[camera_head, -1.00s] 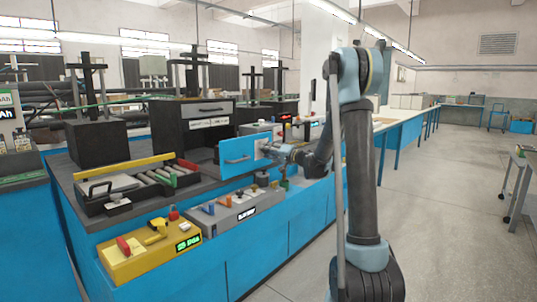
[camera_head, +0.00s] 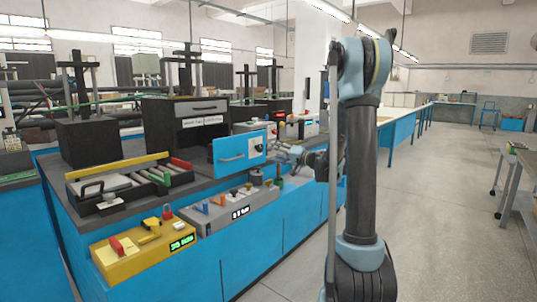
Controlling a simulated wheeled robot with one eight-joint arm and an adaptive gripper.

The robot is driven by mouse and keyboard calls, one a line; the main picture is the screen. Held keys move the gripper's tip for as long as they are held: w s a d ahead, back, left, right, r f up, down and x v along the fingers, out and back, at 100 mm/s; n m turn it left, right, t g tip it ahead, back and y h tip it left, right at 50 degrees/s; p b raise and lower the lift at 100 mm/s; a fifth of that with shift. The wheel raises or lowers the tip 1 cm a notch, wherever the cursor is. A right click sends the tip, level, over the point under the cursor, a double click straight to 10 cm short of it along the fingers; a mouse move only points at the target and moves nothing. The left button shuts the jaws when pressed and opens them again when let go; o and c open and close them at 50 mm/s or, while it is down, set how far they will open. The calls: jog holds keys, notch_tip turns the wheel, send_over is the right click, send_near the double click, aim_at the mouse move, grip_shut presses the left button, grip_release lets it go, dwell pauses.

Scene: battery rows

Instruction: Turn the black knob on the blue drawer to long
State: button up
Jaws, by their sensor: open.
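The black knob (camera_head: 258,148) sits on a white plate at the right end of the drawer front. Its pointer direction and markings are too small to read. My gripper (camera_head: 282,149) is just right of the knob, its fingers toward the drawer, apparently open and empty. It looks a small gap away from the knob, though contact is hard to judge at this size. My arm reaches in from the right.
A yellow box (camera_head: 143,252) with a green display and a grey box (camera_head: 232,207) with colored knobs sit along the bench's front edge. A roller tray (camera_head: 121,184) lies at left. Other boxes stand behind my gripper.

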jog(key=v, duration=0.3)
jog(key=shift+s, duration=0.1)
jog(key=s+d+f+n+g+h, duration=0.1)
jog(key=s+f+g+h, duration=0.2)
jog(key=s, duration=0.8)
jog(key=s+f+n+g+h, duration=0.1)
jog(key=s+f+g+h, duration=0.25)
jog(key=s, duration=0.85)
jog(key=s+d+f+h, duration=0.2)
jog(key=s+d+f, duration=0.2)
jog(key=s, duration=0.3)
jog(key=s+d+f+g+h, duration=0.1)
jog(key=s+d+f+h, duration=0.2)
jog(key=s+d, duration=0.3)
jog(key=s+d+f+g+h, duration=0.1)
jog(key=s+d+f+h, duration=0.1)
jog(key=s+d+f, duration=0.3)
jog(key=s, duration=0.4)
jog(key=shift+s+d+h, duration=0.2)
jog(key=shift+d+h, duration=0.05)
jog(key=shift+h, duration=0.1)
